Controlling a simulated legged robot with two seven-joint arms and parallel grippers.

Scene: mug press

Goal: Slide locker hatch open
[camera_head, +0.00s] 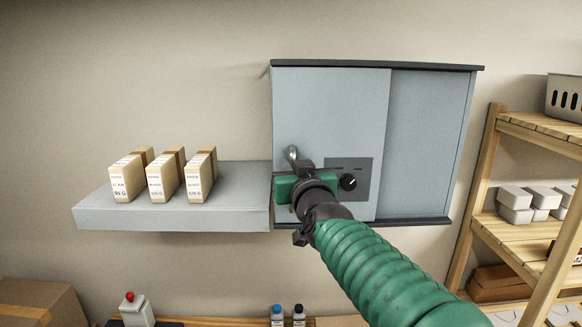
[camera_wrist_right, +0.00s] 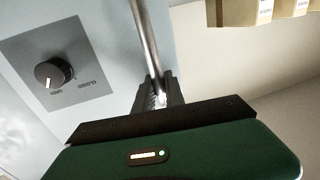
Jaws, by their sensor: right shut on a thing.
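The grey-blue locker (camera_head: 431,140) hangs on the wall. Its hatch (camera_head: 330,110) is a sliding panel that covers the left part of the front. A metal bar handle (camera_head: 292,154) stands at the hatch's left side. My right gripper (camera_head: 304,172) is shut on the handle; the wrist view shows the fingers (camera_wrist_right: 158,92) around the metal bar (camera_wrist_right: 146,40). A dark plate with a black knob (camera_head: 348,182) sits right of the gripper. In the wrist view the knob (camera_wrist_right: 53,72) has its pale mark toward "OPEN". The gripper hides the handle's lower part. My left gripper is not seen.
A grey shelf (camera_head: 170,216) left of the locker bears three small boxes (camera_head: 163,176). A wooden rack (camera_head: 480,185) with white containers and a grey basket (camera_head: 565,97) stands at the right. Bottles (camera_head: 277,316) stand below.

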